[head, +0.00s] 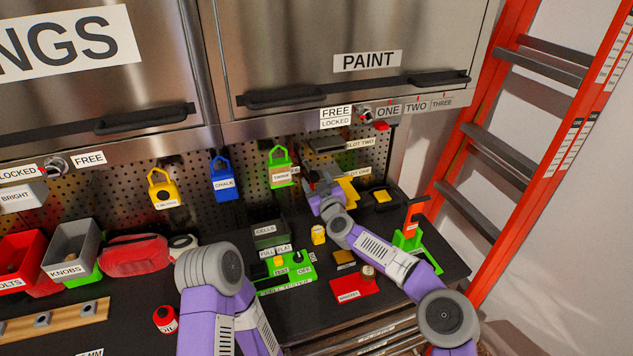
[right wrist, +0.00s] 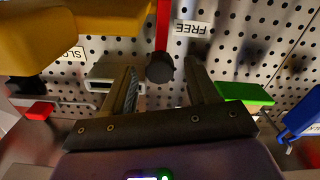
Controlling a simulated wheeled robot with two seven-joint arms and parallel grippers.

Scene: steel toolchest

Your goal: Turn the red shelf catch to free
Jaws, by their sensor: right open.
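In the right wrist view, a red bar (right wrist: 163,25) runs from the top edge to a dark round hub (right wrist: 160,68) in front of the perforated panel; it looks like the red shelf catch. An upside-down FREE label (right wrist: 190,28) is beside the bar, to its right in that view. My right gripper (right wrist: 165,88) is open and empty, with the hub showing between its fingers; I cannot tell whether they touch. In the head view my right gripper (head: 319,182) is at the pegboard, and I cannot make out the catch behind it. My left arm shows, but its gripper does not.
Green (head: 281,176), blue (head: 222,184) and yellow (head: 164,194) padlocks hang left of my right gripper. Yellow items (head: 348,190) are close on its right. A red-and-green stand (head: 413,225) and the green tester (head: 287,272) are on the bench below. An orange ladder (head: 480,130) is at right.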

